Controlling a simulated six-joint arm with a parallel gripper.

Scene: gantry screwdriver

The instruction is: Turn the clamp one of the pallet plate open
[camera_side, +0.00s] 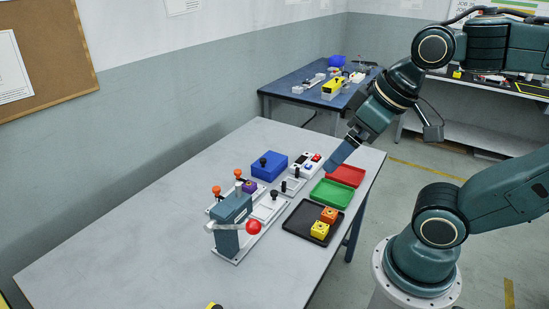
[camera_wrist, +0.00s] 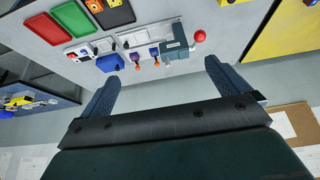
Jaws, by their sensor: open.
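Two orange-knobbed clamps stand in the side view, one at the left (camera_side: 217,190) and one farther back (camera_side: 238,173); which is clamp one I cannot tell. A purple block (camera_side: 249,186) sits beside the rear clamp. The pale plate (camera_side: 268,209) beneath is partly hidden by a teal upright unit (camera_side: 231,219) with a red ball handle (camera_side: 254,227). The orange knobs (camera_wrist: 133,57) also show small in the wrist view. My gripper (camera_side: 343,156) is high above the table's right rear, apart from the clamps. In the wrist view its two fingers (camera_wrist: 160,85) are spread and empty.
A blue box (camera_side: 269,165) and a small white box with buttons (camera_side: 305,161) stand behind the clamps. A red tray (camera_side: 346,175), a green tray (camera_side: 331,193) and a black tray (camera_side: 299,228) with orange and yellow blocks lie to the right. The table's left (camera_side: 120,240) is clear.

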